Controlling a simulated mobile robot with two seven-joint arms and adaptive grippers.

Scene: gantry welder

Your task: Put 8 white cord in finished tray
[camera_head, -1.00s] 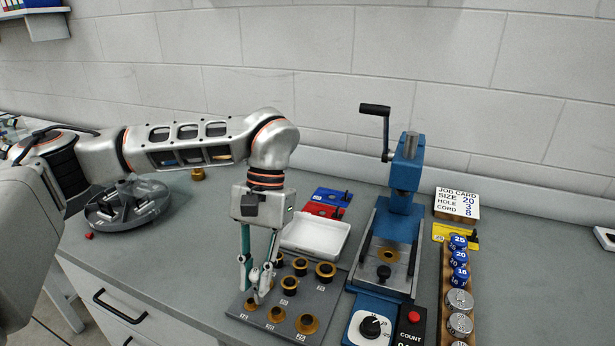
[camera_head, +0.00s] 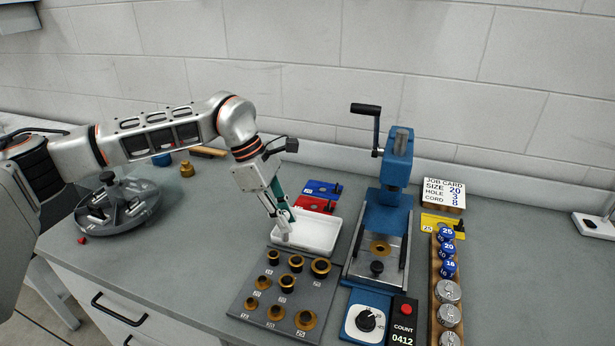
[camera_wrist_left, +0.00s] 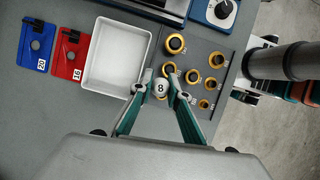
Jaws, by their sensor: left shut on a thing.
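My left gripper (camera_head: 284,232) is shut on a small round white piece marked 8 (camera_wrist_left: 160,88), the white cord, which shows between the fingertips in the left wrist view. In the head view the fingers hide most of it. The fingertips are at the near left edge of a shallow white tray (camera_head: 316,232), which I take for the finished tray. The tray looks empty; it also shows in the left wrist view (camera_wrist_left: 115,60). I cannot tell whether the piece touches the tray. My right gripper is not in view.
A dark board (camera_head: 262,290) with several brass rings lies in front of the tray. A blue press (camera_head: 392,170) stands right of it. Blue (camera_head: 322,187) and red (camera_head: 315,204) plates lie behind the tray. A job card (camera_head: 442,193) reads cord 8. A round grey organiser (camera_head: 120,208) sits left.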

